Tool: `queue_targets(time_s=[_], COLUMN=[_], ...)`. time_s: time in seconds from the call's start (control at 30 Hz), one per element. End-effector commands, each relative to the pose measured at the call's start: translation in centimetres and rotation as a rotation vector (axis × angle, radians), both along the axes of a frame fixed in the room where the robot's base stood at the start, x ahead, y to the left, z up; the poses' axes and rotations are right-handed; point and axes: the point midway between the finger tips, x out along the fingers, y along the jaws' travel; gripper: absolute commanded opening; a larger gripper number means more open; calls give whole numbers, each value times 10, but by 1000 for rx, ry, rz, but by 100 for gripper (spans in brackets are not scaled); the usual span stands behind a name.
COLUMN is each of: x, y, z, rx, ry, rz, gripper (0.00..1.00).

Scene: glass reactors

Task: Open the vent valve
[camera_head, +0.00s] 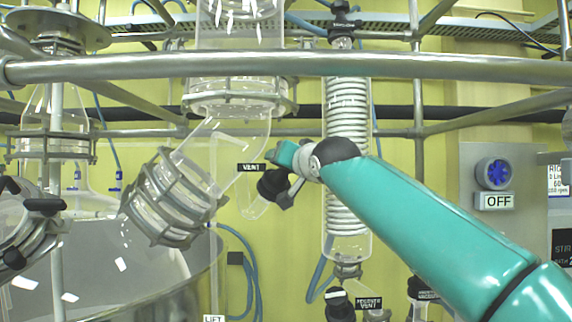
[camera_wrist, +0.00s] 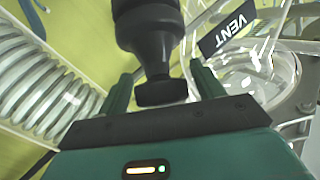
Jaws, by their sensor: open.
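The vent valve has a black handle (camera_head: 271,184) beside a black VENT label (camera_head: 251,167) on the glass, left of the coiled condenser. In the wrist view the black handle (camera_wrist: 150,35) comes down from the top, and its narrower end lies between my two green fingers. My gripper (camera_wrist: 161,72) is open around it, with a visible gap on each side. The VENT label (camera_wrist: 228,28) shows upside down to the right. In the head view my gripper (camera_head: 277,172) is at the handle, and my wrist partly hides this area.
The coiled glass condenser (camera_head: 348,110) stands just behind my wrist. A metal rail (camera_head: 300,66) crosses above my arm. A clamped glass joint (camera_head: 172,197) is to the left. Another valve labelled RECEIVER VENT (camera_head: 368,303) is below. An OFF switch panel (camera_head: 494,202) is at right.

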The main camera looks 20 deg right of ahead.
Motion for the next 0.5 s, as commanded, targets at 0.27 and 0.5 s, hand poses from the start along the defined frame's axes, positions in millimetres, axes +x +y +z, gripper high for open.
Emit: queue_targets(time_s=[0.27, 0.5], x=[9, 9], y=[1, 1], z=[0, 0], rx=[-2, -2], ry=[0, 0], rz=[1, 0], gripper=[67, 67])
